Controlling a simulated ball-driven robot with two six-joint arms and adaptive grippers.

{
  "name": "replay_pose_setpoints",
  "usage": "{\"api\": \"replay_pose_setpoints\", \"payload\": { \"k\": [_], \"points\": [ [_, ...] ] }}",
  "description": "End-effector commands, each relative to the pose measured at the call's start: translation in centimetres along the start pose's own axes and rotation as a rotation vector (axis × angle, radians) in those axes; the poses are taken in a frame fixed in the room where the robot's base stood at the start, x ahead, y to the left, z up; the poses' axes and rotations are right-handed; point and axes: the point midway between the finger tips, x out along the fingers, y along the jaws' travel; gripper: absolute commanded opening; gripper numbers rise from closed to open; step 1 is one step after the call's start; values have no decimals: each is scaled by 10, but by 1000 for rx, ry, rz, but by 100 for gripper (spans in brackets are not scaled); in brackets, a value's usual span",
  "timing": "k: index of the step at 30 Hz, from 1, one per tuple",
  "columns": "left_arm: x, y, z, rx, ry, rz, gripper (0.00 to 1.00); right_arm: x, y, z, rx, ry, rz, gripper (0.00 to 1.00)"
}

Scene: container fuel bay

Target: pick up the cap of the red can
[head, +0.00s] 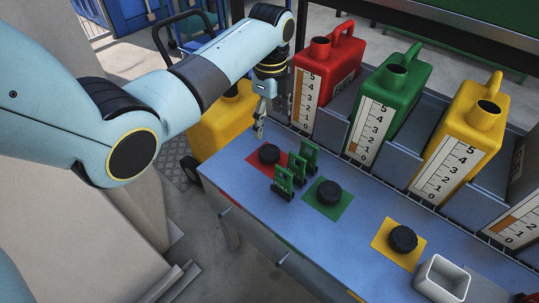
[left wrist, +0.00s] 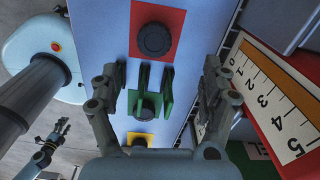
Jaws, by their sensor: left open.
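The red can (head: 325,72) stands at the back left of the bench with its spout uncapped. A black ridged cap (head: 269,154) lies on the red mat (head: 264,169) in front of it. In the left wrist view this cap (left wrist: 154,40) is near the top, beyond the fingertips. My left gripper (head: 259,130) points down just behind and left of the cap, apart from it. Its fingers (left wrist: 160,78) are spread wide and empty. A small gripper (left wrist: 55,138), apparently my right, shows low at left in the wrist view; its jaws are too small to judge.
Two green upright brackets (head: 284,182) stand close to the red mat. Other black caps lie on the green mat (head: 320,208) and yellow mat (head: 387,240). A green can (head: 392,85) and yellow can (head: 460,135) stand along the back. A white open box (head: 441,279) is at front right.

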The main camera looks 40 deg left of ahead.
Motion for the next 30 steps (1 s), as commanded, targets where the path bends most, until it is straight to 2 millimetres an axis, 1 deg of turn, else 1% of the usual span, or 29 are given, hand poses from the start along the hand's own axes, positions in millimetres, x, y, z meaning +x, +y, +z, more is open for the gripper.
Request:
{"api": "replay_pose_setpoints", "payload": {
  "k": [1,6,9,14,17,20,22,25,30],
  "points": [
    [10,1,0,10,1,8,80,5,1,1,-1,-1,1,53],
    [39,1,0,12,1,7,80,15,2,4,-2,-5,3,53],
    [49,1,0,11,1,5,80,18,2,5,-2,-7,3,53],
    [58,3,0,10,1,5,80,20,2,6,-2,-8,3,53],
    [70,6,-1,10,1,6,80,25,1,8,-2,-11,3,53],
    [88,10,-2,10,1,7,80,32,0,10,-3,-15,3,53],
    [99,10,-2,10,1,6,80,37,0,12,-3,-18,3,53],
    [105,9,-2,10,1,4,80,39,-1,13,-3,-20,2,53],
    [103,9,-2,10,1,2,80,37,-3,12,-1,-19,-1,53]
  ]
}}
